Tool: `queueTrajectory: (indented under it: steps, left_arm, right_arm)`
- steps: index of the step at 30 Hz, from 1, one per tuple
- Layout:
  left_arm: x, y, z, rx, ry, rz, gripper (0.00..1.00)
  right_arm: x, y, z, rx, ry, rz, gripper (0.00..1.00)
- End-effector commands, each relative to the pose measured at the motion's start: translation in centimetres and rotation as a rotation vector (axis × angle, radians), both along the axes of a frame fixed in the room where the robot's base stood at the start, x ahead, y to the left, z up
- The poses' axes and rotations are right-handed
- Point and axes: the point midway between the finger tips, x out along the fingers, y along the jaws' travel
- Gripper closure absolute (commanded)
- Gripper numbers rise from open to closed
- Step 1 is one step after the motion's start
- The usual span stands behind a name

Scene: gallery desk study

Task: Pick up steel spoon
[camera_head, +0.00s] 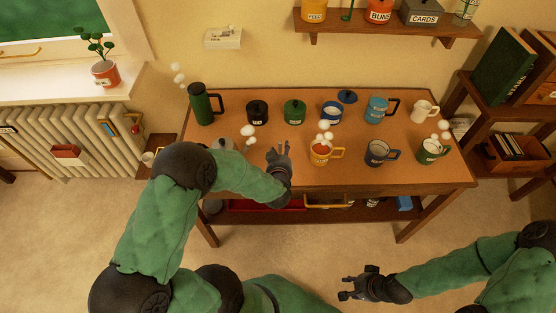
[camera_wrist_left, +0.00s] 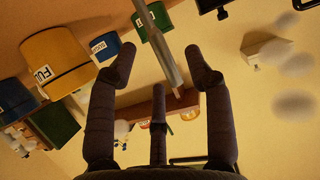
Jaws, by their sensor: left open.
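In the left wrist view a long grey metallic shaft (camera_wrist_left: 168,55) with a tan end runs between my left fingers; it looks like the steel spoon, though its bowl is not visible. I cannot tell whether the fingers touch it. My left gripper (camera_head: 278,152) is open above the middle of the wooden desk (camera_head: 225,165), left of the yellow mug (camera_head: 320,154). The left gripper also shows in the left wrist view (camera_wrist_left: 160,60). I cannot pick out the spoon in the head view. My right gripper (camera_head: 346,288) is open and empty, in front of the desk, low right.
A black pot (camera_head: 257,113), a green pot (camera_head: 294,112) and a green flask (camera_head: 201,104) stand along the back. A dark blue mug (camera_head: 378,153) and a green mug (camera_head: 431,151) stand to the right. A wall shelf (camera_head: 390,30) hangs above. My left forearm covers the desk's left front.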

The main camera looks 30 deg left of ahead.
Motion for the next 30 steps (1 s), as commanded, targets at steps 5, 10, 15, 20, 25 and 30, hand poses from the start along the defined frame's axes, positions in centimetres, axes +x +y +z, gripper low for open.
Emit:
queueTrajectory:
  steps: [5,10,15,20,25,30]
  left_arm:
    - [1.9,1.1,-1.1,0.001,0.001,0.001,0.49]
    - [2.5,1.4,-1.2,0.000,0.000,-0.001,0.49]
    - [2.5,1.4,-1.1,0.000,0.000,-0.001,0.49]
    - [2.5,1.4,-1.1,0.000,0.000,-0.001,0.91]
    - [2.5,1.4,-1.1,0.001,0.000,0.000,1.00]
    - [2.5,1.4,-1.1,0.000,0.000,-0.001,1.00]
  right_arm:
    - [0.0,0.0,-1.2,0.000,0.000,0.000,0.62]
    - [0.0,0.0,-1.3,0.000,0.000,0.000,0.62]
    - [0.0,0.0,-1.3,0.000,0.000,0.000,0.62]
    - [0.0,0.0,-1.3,0.000,0.000,0.000,0.62]
    - [0.0,0.0,-1.3,0.000,0.000,0.000,0.62]
    - [0.0,0.0,-1.3,0.000,0.000,0.000,0.62]
